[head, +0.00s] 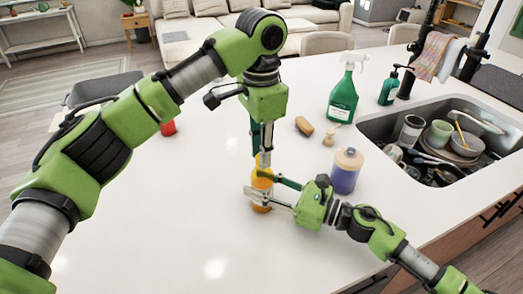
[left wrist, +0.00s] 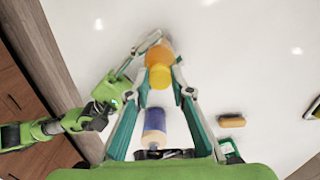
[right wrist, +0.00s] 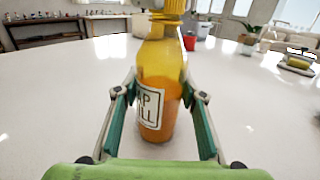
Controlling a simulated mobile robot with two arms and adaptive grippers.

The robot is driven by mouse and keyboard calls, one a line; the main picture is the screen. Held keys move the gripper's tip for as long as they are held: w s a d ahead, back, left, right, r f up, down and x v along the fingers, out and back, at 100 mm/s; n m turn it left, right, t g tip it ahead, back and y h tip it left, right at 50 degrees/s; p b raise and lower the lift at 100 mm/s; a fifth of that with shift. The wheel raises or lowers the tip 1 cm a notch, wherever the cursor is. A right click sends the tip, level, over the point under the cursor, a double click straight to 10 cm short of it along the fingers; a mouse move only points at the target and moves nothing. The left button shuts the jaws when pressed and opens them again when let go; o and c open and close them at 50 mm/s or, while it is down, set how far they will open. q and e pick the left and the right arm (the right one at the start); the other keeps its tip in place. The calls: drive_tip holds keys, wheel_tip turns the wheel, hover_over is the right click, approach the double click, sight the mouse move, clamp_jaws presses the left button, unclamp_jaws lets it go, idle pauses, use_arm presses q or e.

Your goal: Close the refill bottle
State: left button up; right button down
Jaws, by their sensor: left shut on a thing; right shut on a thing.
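The refill bottle (head: 262,182) is amber with orange contents and a white label (right wrist: 151,108), and stands upright on the white counter. My right gripper (head: 263,196) is shut around its body from the side; its fingers flank the bottle in the right wrist view (right wrist: 160,95). The yellow cap (left wrist: 160,76) is at the top of the bottle, and its lower part shows in the right wrist view (right wrist: 172,8). My left gripper (head: 262,152) points down from above and is shut on the cap. I cannot tell whether the cap is fully seated.
A purple bottle with a beige cap (head: 345,172) stands close to the right. A brown brush (head: 304,126), a green spray bottle (head: 343,98) and a sink of dishes (head: 368,128) are beyond. A red item (head: 168,127) is at the left. The counter's front left is clear.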

use_arm(q)
drive_tip(key=m, duration=0.5)
drive_tip(key=shift+w+m, duration=0.15)
drive_tip(key=shift+m, duration=0.15)
drive_tip(key=m, duration=1)
drive_tip(key=shift+w, duration=0.15)
drive_tip(key=m, duration=0.5)
drive_tip(key=shift+d+m, duration=0.15)
drive_tip(key=shift+m, duration=0.15)
drive_tip(key=m, duration=1)
drive_tip(key=shift+d+m, duration=0.15)
drive_tip(key=shift+m, duration=0.15)
drive_tip(key=o, duration=0.7)
drive_tip(key=shift+c, duration=0.2)
